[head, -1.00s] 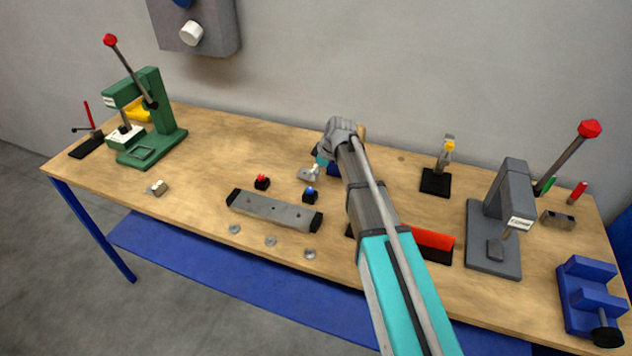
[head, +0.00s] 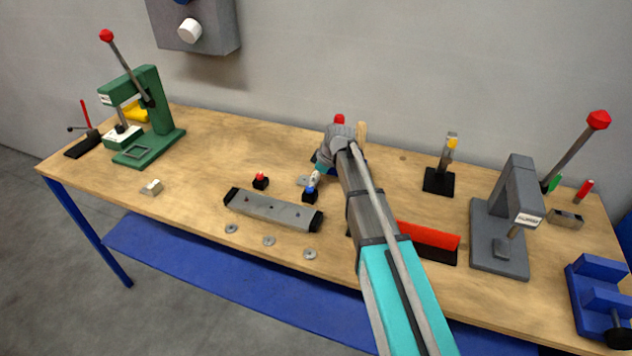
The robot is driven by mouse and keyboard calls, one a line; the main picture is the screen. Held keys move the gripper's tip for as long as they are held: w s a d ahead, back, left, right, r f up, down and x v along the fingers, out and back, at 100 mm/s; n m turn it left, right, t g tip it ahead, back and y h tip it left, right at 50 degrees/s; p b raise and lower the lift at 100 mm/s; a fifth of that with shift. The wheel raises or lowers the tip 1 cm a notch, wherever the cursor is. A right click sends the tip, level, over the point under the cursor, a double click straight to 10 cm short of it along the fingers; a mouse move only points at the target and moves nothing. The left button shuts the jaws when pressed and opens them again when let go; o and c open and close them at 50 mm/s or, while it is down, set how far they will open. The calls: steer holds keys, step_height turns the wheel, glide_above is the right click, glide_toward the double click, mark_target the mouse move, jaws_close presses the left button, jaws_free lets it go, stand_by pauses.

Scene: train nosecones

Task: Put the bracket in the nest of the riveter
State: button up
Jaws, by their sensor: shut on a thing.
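My gripper (head: 316,179) is at the far end of my arm, over the middle of the table in the head view. It is shut on a small pale metal piece, seemingly the bracket (head: 314,180), just behind the blue-button box. Its shape is too small to make out, and my wrist hides part of that area. A green press (head: 150,115) with a red-knobbed lever and a square frame on its base stands at the left. A grey press (head: 510,210) with a red-knobbed lever stands at the right. I cannot read which one is the riveter.
A long grey bar with black ends (head: 273,210) lies in front of my gripper, with several washers before it. Red-button (head: 261,180) and blue-button (head: 310,195) boxes stand behind it. A red-topped holder (head: 428,238), black-based clamp (head: 439,180) and blue vise (head: 598,300) are rightward.

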steer(key=shift+f, duration=0.15)
steer(key=o, duration=1.3)
steer(key=shift+c, duration=0.2)
steer(key=shift+r, duration=0.2)
steer(key=p+v, duration=0.4)
steer(key=shift+r, duration=0.2)
steer(key=p+v, duration=0.7)
steer(key=shift+d+r, duration=0.2)
steer(key=shift+s, duration=0.1)
